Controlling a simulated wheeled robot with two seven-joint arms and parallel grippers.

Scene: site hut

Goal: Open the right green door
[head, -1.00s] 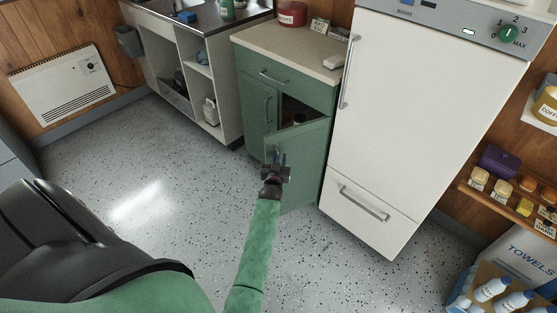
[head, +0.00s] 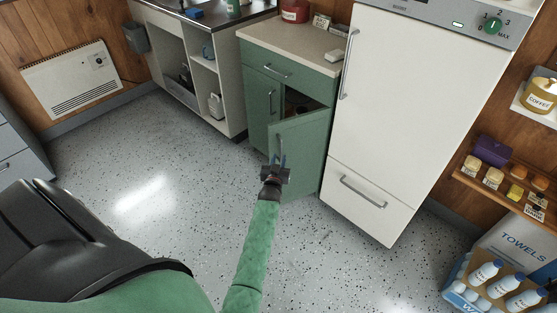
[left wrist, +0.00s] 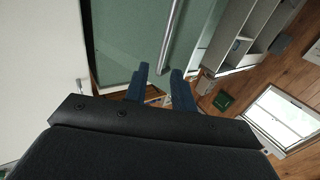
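The right green door (head: 304,150) of the low green cabinet stands partly open in the head view, swung out from its right side beside the white fridge. Its upright bar handle (head: 280,147) is near its free edge. My left gripper (head: 278,160) is at the handle's lower end. In the left wrist view the two blue fingers (left wrist: 160,70) are apart, and the lower end of the handle (left wrist: 168,42) lies between or just beyond their tips. I see a gap beside the bar; contact is not clear. My right gripper is out of view.
The closed left green door (head: 260,98) and a drawer (head: 285,72) adjoin the opening. The white fridge (head: 410,110) stands close on the right. A crate of bottles (head: 490,285) is at lower right. The speckled floor (head: 180,160) in front is clear.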

